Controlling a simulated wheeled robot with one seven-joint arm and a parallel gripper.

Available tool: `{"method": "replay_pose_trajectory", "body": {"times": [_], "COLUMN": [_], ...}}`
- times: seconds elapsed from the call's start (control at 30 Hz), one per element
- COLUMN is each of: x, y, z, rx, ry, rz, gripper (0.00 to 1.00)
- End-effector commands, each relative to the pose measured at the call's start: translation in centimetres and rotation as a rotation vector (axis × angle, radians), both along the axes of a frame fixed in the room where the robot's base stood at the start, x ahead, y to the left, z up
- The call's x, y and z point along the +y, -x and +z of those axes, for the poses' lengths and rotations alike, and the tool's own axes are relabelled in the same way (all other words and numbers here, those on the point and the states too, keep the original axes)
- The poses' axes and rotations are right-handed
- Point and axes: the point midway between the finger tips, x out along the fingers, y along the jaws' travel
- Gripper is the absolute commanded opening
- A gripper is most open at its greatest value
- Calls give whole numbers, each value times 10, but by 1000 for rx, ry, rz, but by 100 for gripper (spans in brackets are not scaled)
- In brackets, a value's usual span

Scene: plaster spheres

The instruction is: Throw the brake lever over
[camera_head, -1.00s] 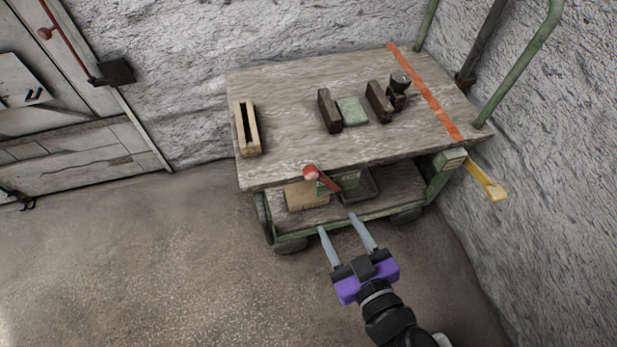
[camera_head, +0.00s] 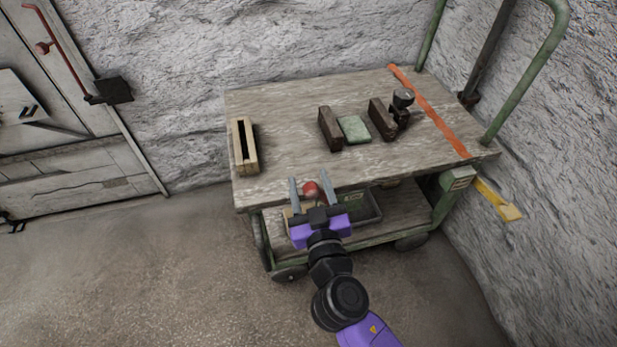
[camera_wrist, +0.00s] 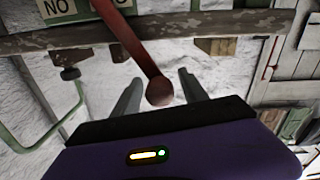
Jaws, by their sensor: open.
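A red lever with a round knob (camera_head: 310,188) is on the front edge of a wooden-topped cart; I take it as the brake lever. In the wrist view, the red bar (camera_wrist: 132,42) slants down to its knob (camera_wrist: 160,92), which appears between my fingers. My gripper (camera_head: 309,177) is open at the cart's front edge, its fingers on either side of the knob. I cannot tell whether either finger touches it. My gripper hides the lever's lower part in the head view.
The cart top (camera_head: 280,115) holds a slotted wooden block (camera_head: 244,146), dark blocks (camera_head: 330,128), a green block (camera_head: 354,129) and a dark fitting (camera_head: 402,103). A yellow lever (camera_head: 498,199) juts out right. A red door lever (camera_head: 55,45) is far left. Floor at left is clear.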

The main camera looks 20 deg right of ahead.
Motion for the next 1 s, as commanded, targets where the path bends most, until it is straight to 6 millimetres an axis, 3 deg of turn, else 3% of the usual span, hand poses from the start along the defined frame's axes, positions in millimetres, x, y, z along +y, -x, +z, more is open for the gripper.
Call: {"method": "replay_pose_trajectory", "body": {"times": [0.4, 0.67, 1.0], "x": [-2, -2, -2], "y": [-11, -11, -10], "z": [0, 0, 0], "rx": [0, 0, 0], "ry": [0, 0, 0], "rz": [1, 1, 0], "gripper": [51, 2, 0]}}
